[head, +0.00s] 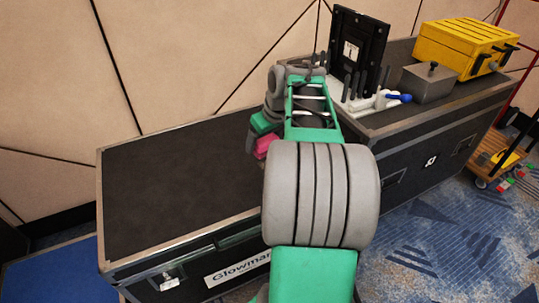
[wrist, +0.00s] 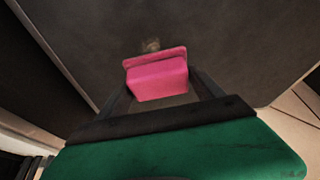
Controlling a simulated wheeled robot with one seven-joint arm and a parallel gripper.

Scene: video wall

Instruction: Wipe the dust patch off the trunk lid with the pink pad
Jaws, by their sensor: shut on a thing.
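The pink pad (wrist: 157,80) is between the fingers of my gripper (wrist: 160,95), which is shut on it. In the head view a small part of the pink pad (head: 264,147) shows at my gripper (head: 255,145), over the right part of the dark trunk lid (head: 175,185). In the wrist view a small brownish dust patch (wrist: 151,45) lies on the trunk lid (wrist: 235,45), just beyond the pad's far edge. I cannot tell whether the pad touches the lid. In the head view my arm hides part of the lid, and I cannot make out the patch there.
Right of the lid, a second case top carries a black framed panel (head: 356,50), a white tray with upright tools, a grey box (head: 428,83) and a yellow toolbox (head: 465,46). A panelled wall (head: 180,60) stands behind. The lid's left part is clear.

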